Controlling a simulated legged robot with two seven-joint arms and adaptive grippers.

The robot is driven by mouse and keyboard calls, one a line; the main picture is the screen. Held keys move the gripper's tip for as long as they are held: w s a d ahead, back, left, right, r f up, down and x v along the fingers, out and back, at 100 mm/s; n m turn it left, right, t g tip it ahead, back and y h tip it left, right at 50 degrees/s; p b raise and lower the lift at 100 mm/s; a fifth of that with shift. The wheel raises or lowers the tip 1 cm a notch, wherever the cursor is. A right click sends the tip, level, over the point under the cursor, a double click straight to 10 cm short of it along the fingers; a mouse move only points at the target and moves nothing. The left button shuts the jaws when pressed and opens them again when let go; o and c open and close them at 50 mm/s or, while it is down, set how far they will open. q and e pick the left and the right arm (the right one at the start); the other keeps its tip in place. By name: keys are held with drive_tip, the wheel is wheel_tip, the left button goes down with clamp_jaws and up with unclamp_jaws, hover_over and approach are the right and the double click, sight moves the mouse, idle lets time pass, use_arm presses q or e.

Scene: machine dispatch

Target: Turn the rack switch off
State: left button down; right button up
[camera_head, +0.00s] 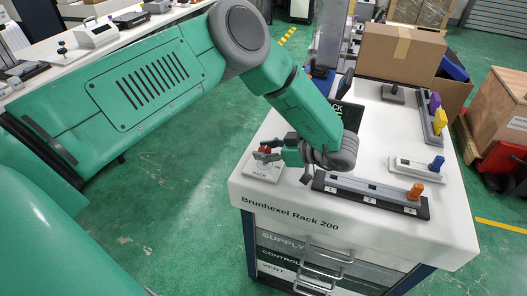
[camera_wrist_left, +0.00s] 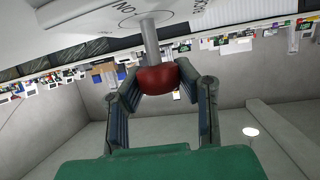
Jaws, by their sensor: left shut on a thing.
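The rack switch (camera_head: 262,171) is a white box labelled RACK on the left front corner of the white cabinet top. Its red knob (camera_head: 265,149) shows just above the box, partly covered by my left gripper (camera_head: 272,151). In the left wrist view the red knob (camera_wrist_left: 157,80) sits on a grey lever (camera_wrist_left: 150,45) that comes out of a white plate with lettering, part of it reading "NO" as seen. The two fingers of my left gripper (camera_wrist_left: 157,90) are shut around the knob, one on each side. My right gripper is not in view.
The cabinet (camera_head: 290,213) is marked Brunhexel Rack 200. A dark strip with an orange knob (camera_head: 416,191) lies right of the switch, and a white slider with a blue knob (camera_head: 437,165) is behind it. Cardboard boxes (camera_head: 400,54) stand at the back. Green floor is clear at left.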

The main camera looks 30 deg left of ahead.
use_arm(q)
drive_tip(key=shift+d+n+g, duration=0.15)
drive_tip(key=shift+n+g, duration=0.45)
drive_tip(key=shift+g, duration=0.1)
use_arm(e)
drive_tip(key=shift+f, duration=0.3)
use_arm(q)
drive_tip(key=shift+w+r, duration=0.1)
drive_tip(key=c, duration=1.1)
unclamp_jaws()
drive_tip(key=shift+c, duration=0.2)
drive_tip(key=shift+d, duration=0.15)
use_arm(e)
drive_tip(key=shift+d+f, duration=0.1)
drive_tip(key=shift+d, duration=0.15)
use_arm(q)
drive_tip(key=shift+w+d+r, duration=0.1)
drive_tip(key=shift+d+r, duration=0.05)
drive_tip(key=shift+d, duration=0.2)
drive_tip(key=v, duration=1.1)
drive_tip(key=shift+w+d, duration=0.15)
drive_tip(key=shift+w, duration=0.15)
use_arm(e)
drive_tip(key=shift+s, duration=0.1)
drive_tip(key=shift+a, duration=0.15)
